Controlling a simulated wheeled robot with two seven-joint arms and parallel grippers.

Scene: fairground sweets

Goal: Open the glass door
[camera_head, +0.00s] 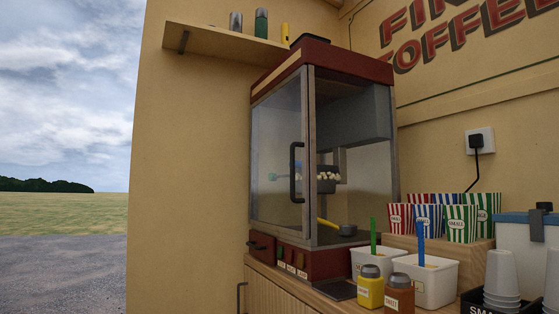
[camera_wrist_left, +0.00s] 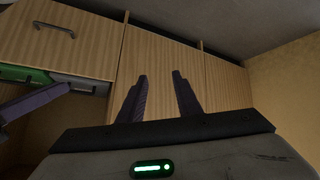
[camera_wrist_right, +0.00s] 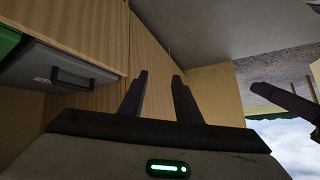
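The popcorn machine (camera_head: 322,262) stands on the counter in the head view, with a dark red top and base. Its glass door (camera_head: 272,165) is on the front left face and looks shut. A black upright door handle (camera_head: 296,172) sits near the door's right edge. Popcorn and a hanging kettle show through the glass. Neither gripper is in the head view. My left gripper (camera_wrist_left: 160,73) shows in its wrist view, fingers apart and empty, facing wooden cabinet fronts. My right gripper (camera_wrist_right: 160,74) is also open and empty, near wooden panels. Neither touches the door.
Striped popcorn boxes (camera_head: 461,222), a white tub (camera_head: 426,280), shakers (camera_head: 370,287) and stacked cups (camera_head: 502,275) crowd the counter right of the machine. A shelf (camera_head: 225,43) with bottles is above. Left of the stall is open ground. Drawers (camera_wrist_right: 75,68) lie near my right gripper.

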